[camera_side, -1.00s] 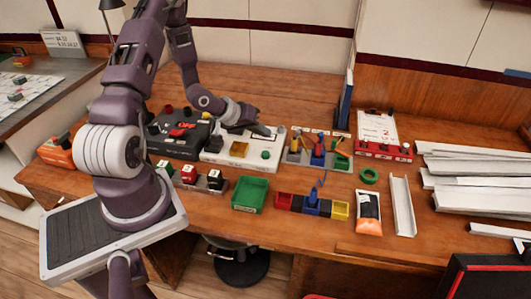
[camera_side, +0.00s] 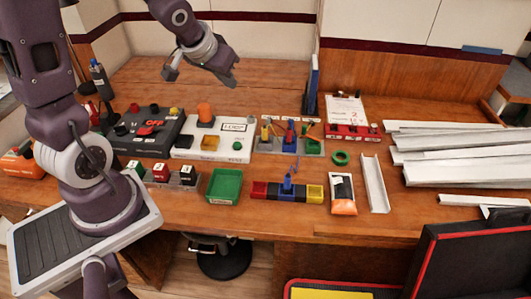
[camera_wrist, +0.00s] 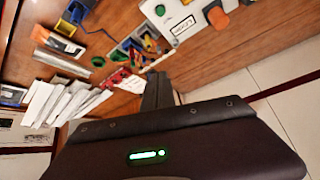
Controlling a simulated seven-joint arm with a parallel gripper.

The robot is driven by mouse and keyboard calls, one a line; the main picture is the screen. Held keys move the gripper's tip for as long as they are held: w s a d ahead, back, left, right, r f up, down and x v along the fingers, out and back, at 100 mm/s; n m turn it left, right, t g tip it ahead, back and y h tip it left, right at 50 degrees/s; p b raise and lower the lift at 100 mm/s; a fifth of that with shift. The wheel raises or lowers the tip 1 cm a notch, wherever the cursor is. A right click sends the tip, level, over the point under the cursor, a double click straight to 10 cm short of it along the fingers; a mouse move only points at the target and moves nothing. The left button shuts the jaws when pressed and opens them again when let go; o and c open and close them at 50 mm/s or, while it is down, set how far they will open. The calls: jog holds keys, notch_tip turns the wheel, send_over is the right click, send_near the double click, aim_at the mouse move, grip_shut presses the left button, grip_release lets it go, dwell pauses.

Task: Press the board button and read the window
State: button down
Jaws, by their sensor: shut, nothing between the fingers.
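The white board (camera_side: 182,153) lies on the desk in the side view. It carries a green button (camera_side: 237,146), an upright orange knob (camera_side: 205,112), a yellow square and a window (camera_side: 233,127) with dark characters too small to read surely. The wrist view shows the board (camera_wrist: 172,12), its green button (camera_wrist: 160,10), its window (camera_wrist: 183,28) and the orange knob (camera_wrist: 218,17). My gripper (camera_side: 234,80) is shut and empty, raised well above and behind the board, touching nothing. Its fingers (camera_wrist: 158,78) also show in the wrist view.
A black panel (camera_side: 145,140) marked OFF stands left of the board. A grey tray with coloured pieces (camera_side: 290,146) stands right. White channels (camera_side: 450,155) are stacked far right.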

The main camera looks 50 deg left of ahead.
jog(key=s+d+r+m+h, duration=0.1)
jog(key=s+d+r+m, duration=0.1)
jog(key=s+d+r, duration=0.2)
jog(key=s+d+r+m+h, duration=0.1)
jog(key=s+d+r, duration=0.3)
jog(key=s+d, duration=0.7)
jog(key=s+h, duration=0.1)
jog(key=s, duration=0.3)
jog(key=shift+s+r+m+g, duration=0.2)
jog(key=shift+s+m+g, duration=0.2)
